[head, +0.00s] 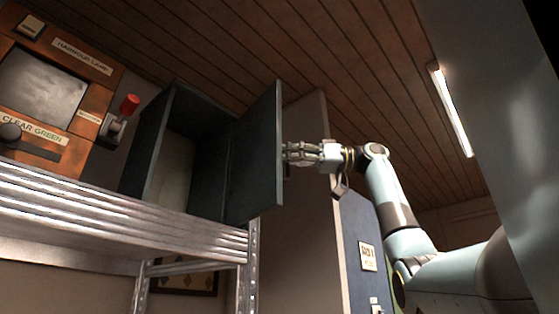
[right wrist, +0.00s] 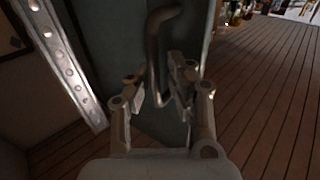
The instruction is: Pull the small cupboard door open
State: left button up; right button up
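The small cupboard (head: 171,150) is a dark grey-green box on top of a metal shelf. Its door (head: 257,155) stands wide open, swung out to the right, and the inside shows. My right gripper (head: 290,152) is at the outer face of the door. In the right wrist view the curved bar handle (right wrist: 154,50) runs down between the two fingers of this gripper (right wrist: 159,90). The fingers are apart, with a gap around the bar; firm contact is not visible. My left gripper is in neither view.
The metal shelf (head: 120,213) runs under the cupboard. An orange-brown panel (head: 95,82) with a screen and a red-knobbed lever (head: 124,112) stands left of it. A pale upright panel (head: 305,235) is behind the door.

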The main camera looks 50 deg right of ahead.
jog(key=shift+o, duration=1)
jog(key=shift+w+a, duration=0.3)
jog(key=shift+a, duration=0.6)
jog(key=shift+a+r, duration=0.15)
jog(key=shift+a, duration=0.45)
jog(key=shift+a+r, duration=0.15)
jog(key=shift+a, duration=0.4)
jog(key=shift+s+d, duration=0.2)
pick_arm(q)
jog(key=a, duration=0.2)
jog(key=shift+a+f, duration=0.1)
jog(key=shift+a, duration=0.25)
pick_arm(e)
send_near(276, 150)
jog(key=d+r, duration=0.1)
jog(key=d, duration=0.1)
jog(key=shift+w+d+r, duration=0.1)
jog(key=shift+d+r, duration=0.25)
